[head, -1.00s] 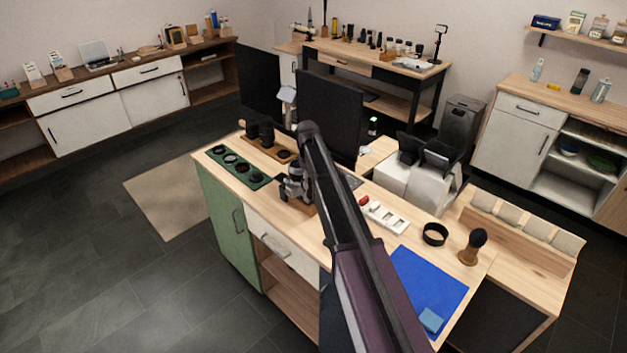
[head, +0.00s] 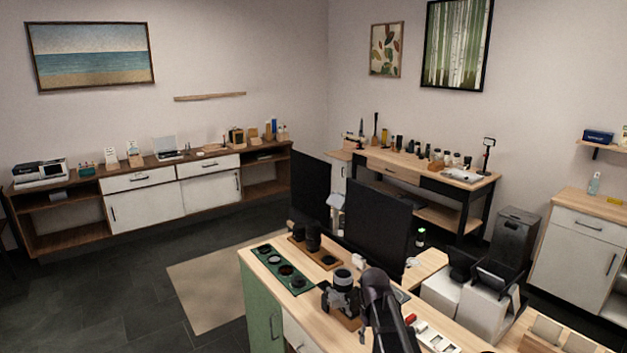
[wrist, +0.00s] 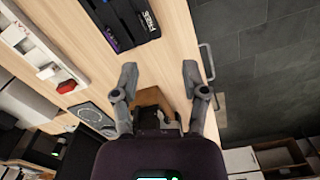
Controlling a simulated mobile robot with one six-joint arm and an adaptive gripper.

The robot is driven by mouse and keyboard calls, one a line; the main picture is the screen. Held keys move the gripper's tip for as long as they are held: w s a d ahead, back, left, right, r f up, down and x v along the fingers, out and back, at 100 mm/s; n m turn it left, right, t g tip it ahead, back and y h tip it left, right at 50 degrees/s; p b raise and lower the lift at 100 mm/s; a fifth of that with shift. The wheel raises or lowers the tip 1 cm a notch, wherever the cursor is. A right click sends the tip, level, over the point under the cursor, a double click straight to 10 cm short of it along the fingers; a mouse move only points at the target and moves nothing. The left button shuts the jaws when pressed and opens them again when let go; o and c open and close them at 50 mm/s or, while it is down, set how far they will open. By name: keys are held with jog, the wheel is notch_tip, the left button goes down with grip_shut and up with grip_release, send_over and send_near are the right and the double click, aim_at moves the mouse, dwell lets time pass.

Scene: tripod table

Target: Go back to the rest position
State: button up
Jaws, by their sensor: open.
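My gripper (wrist: 158,84) shows in the wrist view with its two fingers spread apart and nothing between the fingertips. It is above the wooden worktop (wrist: 185,25), near the worktop's edge. A wooden block (wrist: 150,98) lies beyond and partly behind the gripper's palm. In the head view my dark arm reaches up from the bottom, and its end hides the gripper. A camera (head: 341,293) on a small wooden stand is just left of my arm on the worktop.
A green tray with round dark items (head: 284,270) lies on the worktop, with black lenses (head: 312,238) behind it. Two dark monitors (head: 377,233) stand at the back. A white tray with a red item (wrist: 66,87) is beside the gripper. Open floor (head: 120,300) lies to the left.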

jog(key=s+m, duration=0.3)
jog(key=s, duration=1.1)
jog(key=shift+d, duration=0.45)
